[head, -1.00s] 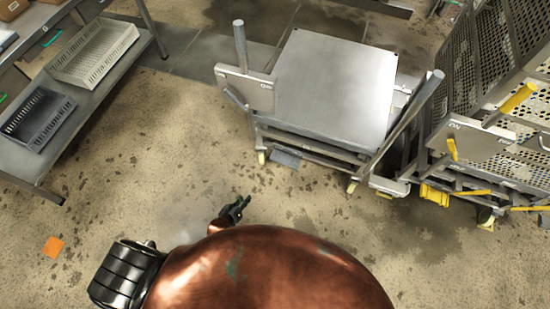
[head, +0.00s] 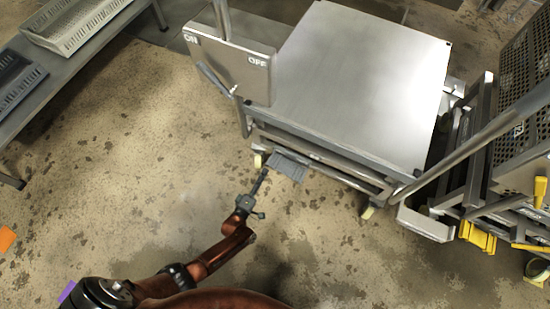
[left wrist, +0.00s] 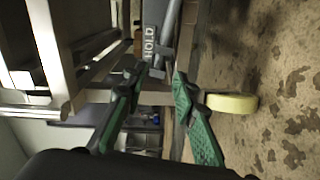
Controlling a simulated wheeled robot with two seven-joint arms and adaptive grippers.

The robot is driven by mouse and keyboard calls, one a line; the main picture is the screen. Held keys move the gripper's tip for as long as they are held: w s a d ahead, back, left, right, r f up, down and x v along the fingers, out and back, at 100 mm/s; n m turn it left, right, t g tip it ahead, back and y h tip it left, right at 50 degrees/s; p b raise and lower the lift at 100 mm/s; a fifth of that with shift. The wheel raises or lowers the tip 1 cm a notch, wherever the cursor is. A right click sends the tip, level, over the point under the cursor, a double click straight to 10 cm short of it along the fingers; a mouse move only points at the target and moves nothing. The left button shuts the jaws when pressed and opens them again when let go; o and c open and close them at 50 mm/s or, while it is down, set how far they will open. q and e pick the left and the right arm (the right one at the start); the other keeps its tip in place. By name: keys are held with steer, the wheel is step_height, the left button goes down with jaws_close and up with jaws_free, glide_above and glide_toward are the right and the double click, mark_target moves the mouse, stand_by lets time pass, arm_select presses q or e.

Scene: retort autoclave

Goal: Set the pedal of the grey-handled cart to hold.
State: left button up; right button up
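The grey-handled cart (head: 352,75) has a flat steel top and a panel (head: 228,66) marked ON and OFF by its grey upright handle. Its grey pedal (head: 288,167) sticks out low at the near side. In the left wrist view the word HOLD shows on a grey part (left wrist: 150,42) just beyond the fingertips. My left gripper (head: 264,173) is low beside the pedal's left edge, and I cannot tell if they touch. Its green-padded fingers (left wrist: 167,76) are partly open, with a narrow gap and nothing clearly held. My right gripper is not in view.
A cart caster (left wrist: 232,103) is close right of my left fingers. A second cart with yellow parts (head: 478,236) stands at the right. A table with trays (head: 75,25) is at upper left. The floor between is clear, with an orange square (head: 6,238) on it.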

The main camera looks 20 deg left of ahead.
mark_target(271, 161)
arm_select(q)
steer(key=w+b, duration=0.2)
steer(key=w, duration=0.4)
steer(key=shift+w+d, duration=0.1)
steer(key=shift+w, duration=0.85)
steer(key=shift+r, duration=0.1)
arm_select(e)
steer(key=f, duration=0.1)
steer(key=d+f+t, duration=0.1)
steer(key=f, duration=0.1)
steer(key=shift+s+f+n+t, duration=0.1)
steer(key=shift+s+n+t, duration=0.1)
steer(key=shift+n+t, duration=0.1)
arm_select(q)
jaws_close()
